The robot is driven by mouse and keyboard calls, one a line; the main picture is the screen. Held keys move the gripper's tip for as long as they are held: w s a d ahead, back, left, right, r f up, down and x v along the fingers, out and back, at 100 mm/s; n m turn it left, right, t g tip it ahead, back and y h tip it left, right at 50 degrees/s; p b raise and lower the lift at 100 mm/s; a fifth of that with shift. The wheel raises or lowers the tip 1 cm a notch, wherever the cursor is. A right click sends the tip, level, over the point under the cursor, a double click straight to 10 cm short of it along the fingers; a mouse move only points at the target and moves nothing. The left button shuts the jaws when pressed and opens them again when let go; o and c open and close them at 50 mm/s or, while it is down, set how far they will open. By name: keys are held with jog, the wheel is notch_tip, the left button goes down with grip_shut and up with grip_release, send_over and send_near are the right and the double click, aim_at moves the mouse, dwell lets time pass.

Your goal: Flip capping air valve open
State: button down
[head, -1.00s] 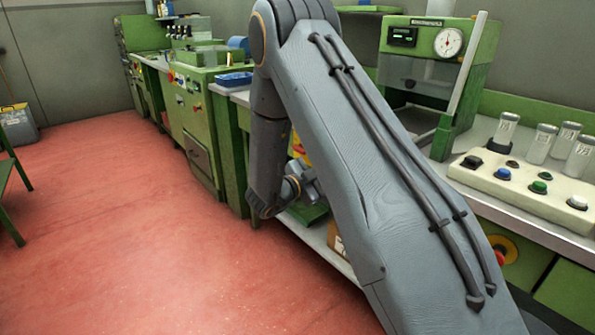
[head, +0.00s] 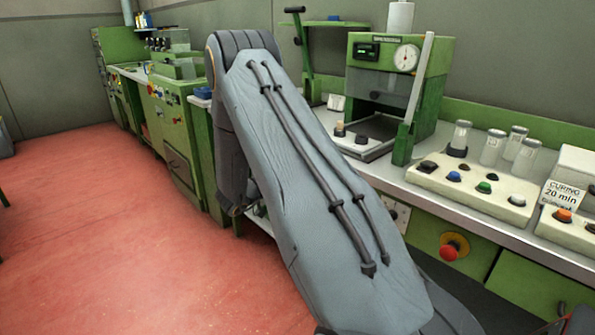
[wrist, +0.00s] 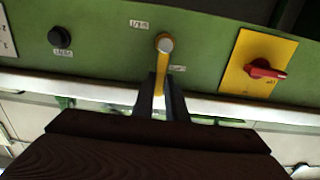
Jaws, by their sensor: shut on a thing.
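In the wrist view a yellow valve lever (wrist: 159,82) hangs down from a round pale pivot (wrist: 165,43) on a green panel. A small white label sits at the pivot's upper left and another at its lower right. My gripper (wrist: 161,97) is shut on the lever, with one dark finger on each side of it. The lever's lower end is hidden between the fingers. In the head view my arm hides the gripper, and the valve does not show.
Beside the lever are a black knob (wrist: 60,37) and a red rotary switch (wrist: 262,70) on a yellow plate. In the head view a green press with a dial (head: 406,57) and a button box (head: 472,184) stand on the bench. The red floor (head: 80,240) is clear at left.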

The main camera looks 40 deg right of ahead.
jog(key=shift+s+f, duration=0.1)
jog(key=shift+f, duration=0.05)
jog(key=c, duration=1.8)
grip_release()
jog(key=shift+d, duration=0.1)
jog(key=shift+o, duration=0.2)
jog(key=shift+a, duration=0.2)
jog(key=a, duration=0.7)
jog(key=shift+s+a, duration=0.25)
jog(key=shift+s, duration=0.05)
